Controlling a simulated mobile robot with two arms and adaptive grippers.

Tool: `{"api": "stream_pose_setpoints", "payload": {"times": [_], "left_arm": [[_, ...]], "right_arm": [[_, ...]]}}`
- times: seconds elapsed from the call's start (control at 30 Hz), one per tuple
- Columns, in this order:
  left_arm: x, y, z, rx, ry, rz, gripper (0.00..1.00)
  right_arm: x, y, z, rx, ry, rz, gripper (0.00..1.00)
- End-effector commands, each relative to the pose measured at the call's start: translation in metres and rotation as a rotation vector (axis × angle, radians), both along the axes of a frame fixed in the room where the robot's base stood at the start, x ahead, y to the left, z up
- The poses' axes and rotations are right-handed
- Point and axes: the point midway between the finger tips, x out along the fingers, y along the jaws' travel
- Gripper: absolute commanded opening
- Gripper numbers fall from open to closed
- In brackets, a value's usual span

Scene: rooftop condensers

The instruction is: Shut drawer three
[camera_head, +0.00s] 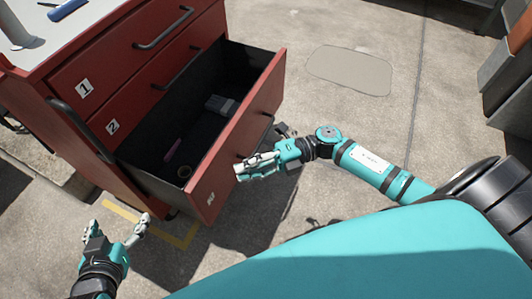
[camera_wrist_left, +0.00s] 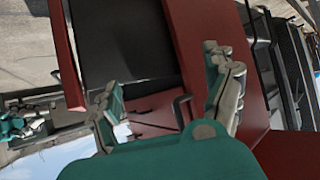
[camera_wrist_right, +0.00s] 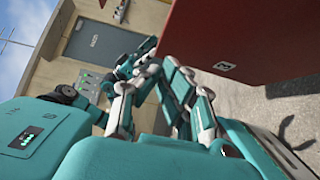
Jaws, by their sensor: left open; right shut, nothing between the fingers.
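Drawer three (camera_head: 238,145) is pulled well out of the red cabinet (camera_head: 60,128). The gripper partly covers the drawer's handle. My left gripper (camera_head: 118,228) is open and empty, low in front of the cabinet's near side, to the left of the drawer. Its fingers show spread in the left wrist view (camera_wrist_left: 167,82).
In the drawer lie a grey object (camera_head: 222,105), a pink object (camera_head: 172,149) and a ring-shaped roll (camera_head: 184,171). Drawers one (camera_head: 115,55) and two (camera_head: 135,100) look closed. Dark units (camera_head: 512,85) stand at far right.

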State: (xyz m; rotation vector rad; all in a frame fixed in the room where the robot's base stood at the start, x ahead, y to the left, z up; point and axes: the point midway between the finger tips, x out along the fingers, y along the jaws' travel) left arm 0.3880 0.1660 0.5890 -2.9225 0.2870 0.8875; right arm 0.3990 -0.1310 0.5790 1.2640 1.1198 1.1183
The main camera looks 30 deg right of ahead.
Motion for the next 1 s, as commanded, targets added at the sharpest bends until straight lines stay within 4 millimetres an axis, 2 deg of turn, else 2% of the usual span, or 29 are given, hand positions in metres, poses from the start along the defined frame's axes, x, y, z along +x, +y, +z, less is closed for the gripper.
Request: {"api": "stream_pose_setpoints", "payload": {"times": [0.03, 0.1, 0.3, 0.87, 1.0], "left_arm": [[0.002, -0.001, 0.001, -0.003, -0.012, -0.001, 0.85], [0.010, -0.005, 0.010, -0.020, -0.080, -0.006, 0.85], [0.022, -0.010, 0.028, -0.044, -0.187, -0.014, 0.85], [0.025, -0.012, 0.034, -0.053, -0.225, -0.016, 0.85], [0.032, -0.016, 0.047, -0.073, -0.304, -0.021, 0.85]], "right_arm": [[0.001, 0.010, 0.001, 0.005, -0.005, 0.001, 0.00], [0.014, 0.016, 0.000, 0.002, -0.004, -0.001, 0.00], [0.030, 0.028, 0.000, 0.002, -0.001, -0.002, 0.00], [0.035, 0.032, -0.001, 0.000, 0.001, -0.002, 0.00], [0.046, 0.040, 0.000, 0.002, -0.003, -0.001, 0.00]]}}
